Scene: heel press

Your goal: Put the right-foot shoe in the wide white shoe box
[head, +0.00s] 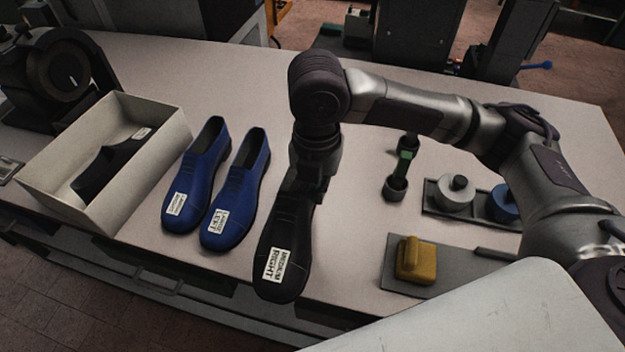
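The wide white shoe box (157,170) stands open at the left of the table, with one black shoe (108,168) lying inside it. A second black shoe (284,245) has a white label reading "MEDIUM RIGHT", with its toe toward the table's front edge. My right gripper (314,190) points down at the heel end of this shoe and overlaps its opening. Its fingertips are mostly hidden, so I cannot tell whether they grip the shoe or whether the shoe is lifted. My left gripper is not in view.
Two blue shoes (196,175) (238,190), one labelled left, lie between the box and the black shoe. A dark machine (60,75) stands behind the box.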

